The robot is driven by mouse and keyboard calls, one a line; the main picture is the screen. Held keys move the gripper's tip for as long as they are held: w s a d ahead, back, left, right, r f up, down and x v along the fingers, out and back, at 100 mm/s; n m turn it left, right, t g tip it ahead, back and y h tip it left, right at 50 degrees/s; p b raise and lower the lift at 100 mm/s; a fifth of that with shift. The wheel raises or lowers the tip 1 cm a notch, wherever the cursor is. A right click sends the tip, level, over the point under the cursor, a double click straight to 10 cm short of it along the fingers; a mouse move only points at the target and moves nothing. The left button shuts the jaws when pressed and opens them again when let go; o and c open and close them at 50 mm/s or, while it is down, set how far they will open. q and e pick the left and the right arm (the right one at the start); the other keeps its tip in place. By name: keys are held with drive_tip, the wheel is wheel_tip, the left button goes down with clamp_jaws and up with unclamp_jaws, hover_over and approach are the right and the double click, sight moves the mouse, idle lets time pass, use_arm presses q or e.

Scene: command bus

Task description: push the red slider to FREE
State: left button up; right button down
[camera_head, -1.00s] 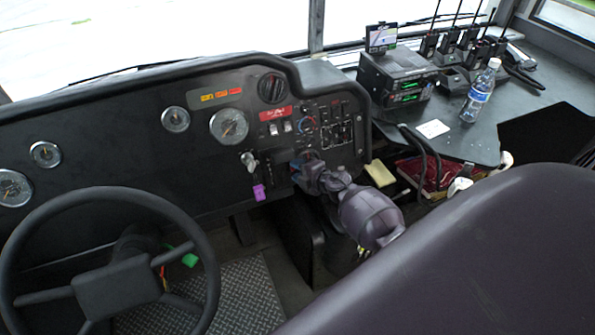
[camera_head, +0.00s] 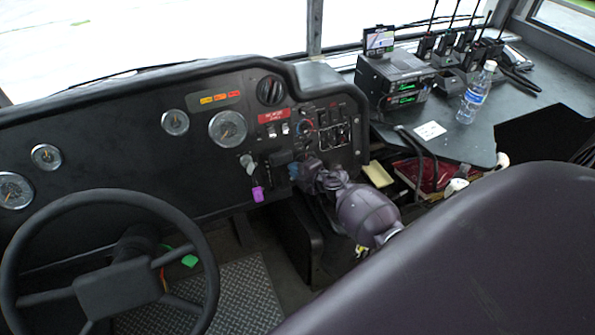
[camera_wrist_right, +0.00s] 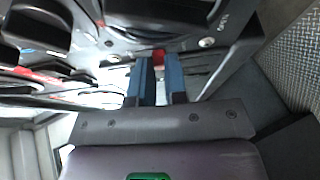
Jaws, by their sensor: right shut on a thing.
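The red slider (camera_wrist_right: 158,57) shows as a small red piece between my right gripper's two blue fingertips in the right wrist view. My right gripper (camera_wrist_right: 160,72) is shut on it, close against the dark panel. In the head view my right gripper (camera_head: 298,171) is at the lower right part of the dashboard, below the knobs, and its wrist hides part of the panel there. The slider itself cannot be made out in the head view. A small white label (camera_wrist_right: 222,20) on the panel is too blurred to read. My left gripper is not in view.
The steering wheel (camera_head: 118,285) is at lower left. A key with a purple tag (camera_head: 258,193) hangs just left of my right gripper. A dark seat back (camera_head: 470,265) fills the lower right. A bottle (camera_head: 475,95) and radios (camera_head: 398,78) stand on the right shelf.

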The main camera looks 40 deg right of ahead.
drive_tip(key=shift+w+r+p, duration=0.35)
drive_tip(key=shift+r+p, duration=0.05)
drive_tip(key=shift+r, duration=0.45)
drive_tip(key=c, duration=1.1)
unclamp_jaws()
use_arm(q)
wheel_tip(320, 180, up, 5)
drive_tip(key=p, duration=0.3)
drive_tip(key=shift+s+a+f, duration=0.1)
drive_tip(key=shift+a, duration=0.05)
use_arm(e)
drive_tip(key=v, duration=1.1)
drive_tip(key=shift+d+f, duration=0.1)
drive_tip(key=shift+f, duration=0.05)
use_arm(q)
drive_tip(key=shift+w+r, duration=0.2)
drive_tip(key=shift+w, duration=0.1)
